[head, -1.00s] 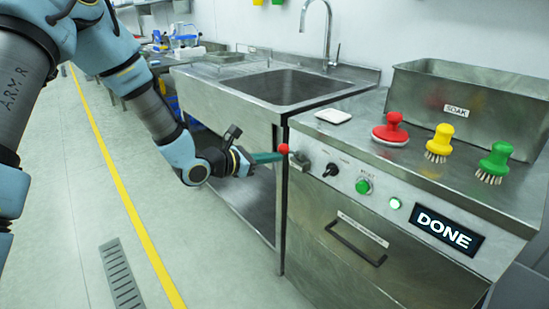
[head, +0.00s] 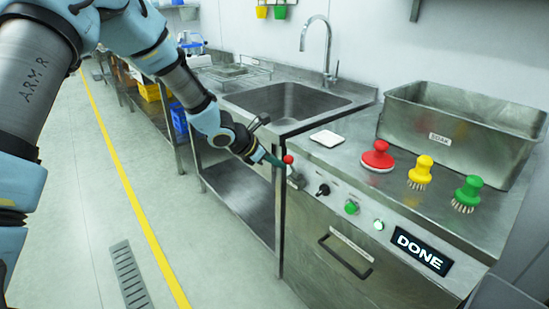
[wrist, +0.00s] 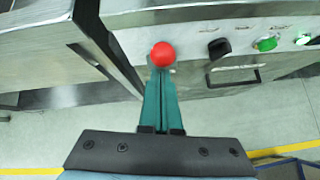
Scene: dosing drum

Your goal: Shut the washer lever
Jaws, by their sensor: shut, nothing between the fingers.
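The washer lever ends in a red ball knob (head: 288,159), at the left end of the washer's front panel. A small grey mount (head: 295,178) shows just below the knob; the rod between is mostly hidden. My gripper (head: 277,160) has green fingers, shut and empty, with tips close to the left side of the knob. The washer's display (head: 421,250) reads DONE.
The panel also carries a black knob (head: 323,190), a green button (head: 351,207) and a lit green lamp (head: 378,225). A drawer handle (head: 345,257) lies below. Brushes and a SOAK bin (head: 455,140) stand on top. A sink (head: 285,105) adjoins at left. The floor at left is clear.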

